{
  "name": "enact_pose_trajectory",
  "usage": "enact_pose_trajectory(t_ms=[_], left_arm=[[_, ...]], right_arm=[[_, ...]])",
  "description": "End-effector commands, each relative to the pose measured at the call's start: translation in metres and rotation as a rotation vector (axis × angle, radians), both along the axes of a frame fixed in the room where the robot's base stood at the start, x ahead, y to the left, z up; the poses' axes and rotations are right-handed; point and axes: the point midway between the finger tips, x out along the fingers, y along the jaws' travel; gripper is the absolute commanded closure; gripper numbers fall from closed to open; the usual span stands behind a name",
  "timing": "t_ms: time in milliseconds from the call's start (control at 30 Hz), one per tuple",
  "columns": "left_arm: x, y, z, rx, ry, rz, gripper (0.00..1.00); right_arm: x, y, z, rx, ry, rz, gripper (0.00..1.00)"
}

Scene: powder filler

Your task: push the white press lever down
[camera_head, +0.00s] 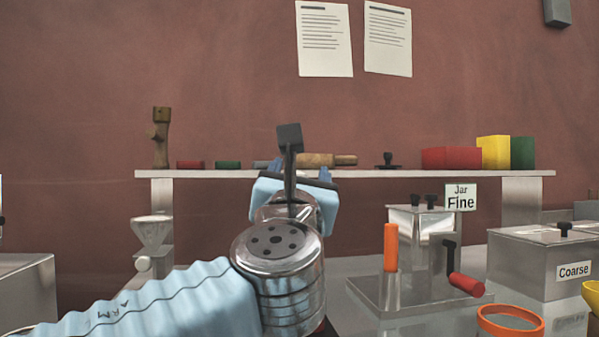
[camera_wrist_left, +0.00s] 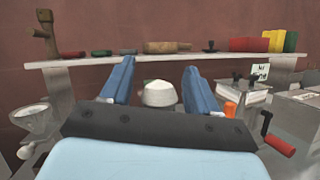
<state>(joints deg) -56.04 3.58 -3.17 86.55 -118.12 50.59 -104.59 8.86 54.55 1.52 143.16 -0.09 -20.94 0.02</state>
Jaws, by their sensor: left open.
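My left gripper (camera_head: 299,172) reaches forward in the middle of the head view, seen from behind, with its blue fingertips in front of the shelf. In the left wrist view the gripper (camera_wrist_left: 160,78) is open, with its two blue fingers apart. A white rounded knob (camera_wrist_left: 160,94) shows between the fingers in that view; it looks like the end of the press lever. I cannot tell whether the gripper touches it. In the head view the knob and the rest of the press are hidden behind my arm and gripper. My right gripper is not in view.
A steel unit (camera_head: 424,262) with an orange handle and red-gripped crank stands right of my arm, near a sign reading "Jar Fine" (camera_head: 460,197). A "Coarse" box (camera_head: 530,262) is further right. A shelf (camera_head: 430,174) runs behind.

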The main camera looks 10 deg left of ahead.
Motion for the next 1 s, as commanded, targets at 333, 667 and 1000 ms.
enact_pose_trajectory(t_ms=[333, 667, 1000], left_arm=[[0.0001, 0.0001, -0.0002, 0.000, 0.000, 0.000, 0.60], [-0.0001, 0.0001, -0.0002, 0.000, 0.000, 0.000, 1.00], [-0.0019, -0.0002, -0.0078, -0.001, 0.001, 0.001, 1.00]], right_arm=[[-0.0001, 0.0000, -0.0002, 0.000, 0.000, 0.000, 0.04], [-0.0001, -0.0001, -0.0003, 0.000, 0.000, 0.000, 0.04], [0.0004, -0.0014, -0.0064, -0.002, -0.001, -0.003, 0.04]])
